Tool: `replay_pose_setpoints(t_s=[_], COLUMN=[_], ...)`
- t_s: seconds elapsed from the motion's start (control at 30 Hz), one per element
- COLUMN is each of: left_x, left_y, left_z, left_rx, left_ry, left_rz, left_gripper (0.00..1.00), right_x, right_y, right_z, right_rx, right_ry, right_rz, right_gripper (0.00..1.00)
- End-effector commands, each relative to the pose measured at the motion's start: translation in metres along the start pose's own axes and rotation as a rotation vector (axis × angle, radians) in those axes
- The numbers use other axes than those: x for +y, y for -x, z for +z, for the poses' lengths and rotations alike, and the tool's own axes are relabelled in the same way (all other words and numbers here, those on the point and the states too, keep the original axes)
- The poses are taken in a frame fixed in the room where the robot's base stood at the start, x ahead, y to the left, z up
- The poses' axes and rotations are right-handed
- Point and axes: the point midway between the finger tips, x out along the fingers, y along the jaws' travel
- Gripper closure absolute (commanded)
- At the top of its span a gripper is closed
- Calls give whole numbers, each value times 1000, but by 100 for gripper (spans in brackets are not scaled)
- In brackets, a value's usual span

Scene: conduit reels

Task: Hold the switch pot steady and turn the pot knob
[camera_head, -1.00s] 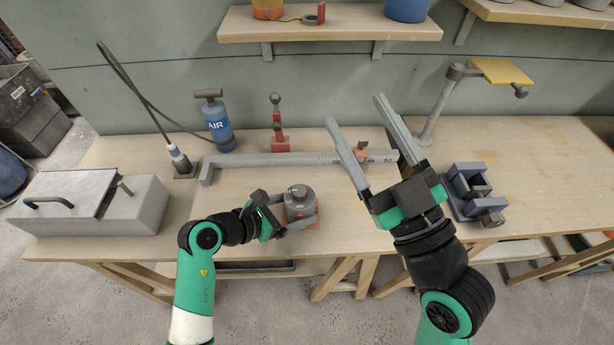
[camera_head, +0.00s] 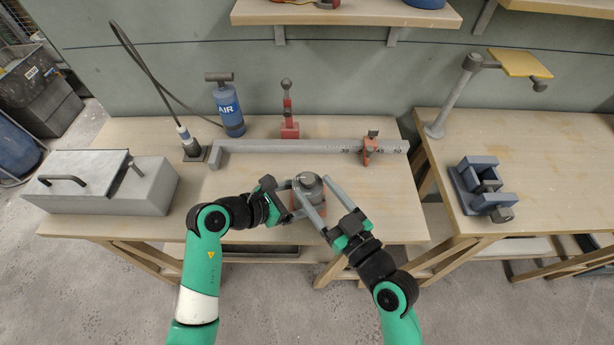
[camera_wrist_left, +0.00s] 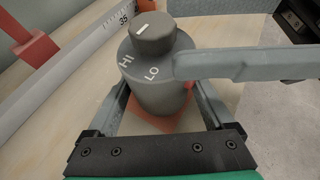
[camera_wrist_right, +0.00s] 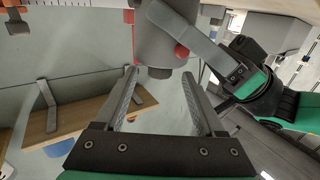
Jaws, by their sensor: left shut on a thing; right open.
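The switch pot (camera_head: 308,191) is a grey cylinder on an orange-red base near the front of the left bench; its body also shows in the left wrist view (camera_wrist_left: 157,85). My left gripper (camera_head: 300,197) is shut on the pot body from the left. My right gripper (camera_head: 311,182) is open, its fingers reaching in from the lower right at the pot's top. In the right wrist view the knob (camera_wrist_right: 160,71) lies near and between its fingertips.
A long grey ruled bar (camera_head: 290,147) with an orange slider lies behind the pot. A red stand (camera_head: 288,125), a blue AIR bottle (camera_head: 229,110) and a grey lidded box (camera_head: 100,185) are on the same bench. A blue-grey block fixture (camera_head: 482,185) sits on the right bench.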

Motion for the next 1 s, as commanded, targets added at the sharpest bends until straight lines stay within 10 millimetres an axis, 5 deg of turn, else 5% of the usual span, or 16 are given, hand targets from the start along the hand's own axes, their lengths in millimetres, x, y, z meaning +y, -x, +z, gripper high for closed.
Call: replay_pose_setpoints(t_s=[0.2, 0.57, 1.0], left_x=[0, 0, 0], left_y=[0, 0, 0], left_z=[0, 0, 0], left_rx=[1, 0, 0], left_ry=[0, 0, 0], left_rz=[1, 1, 0], left_gripper=[45, 45, 45], right_x=[0, 0, 0], right_y=[-37, -45, -44], right_z=[0, 0, 0], right_rx=[0, 0, 0], right_ry=[0, 1, 1], right_rz=[-1, 1, 1], right_gripper=[29, 29, 100])
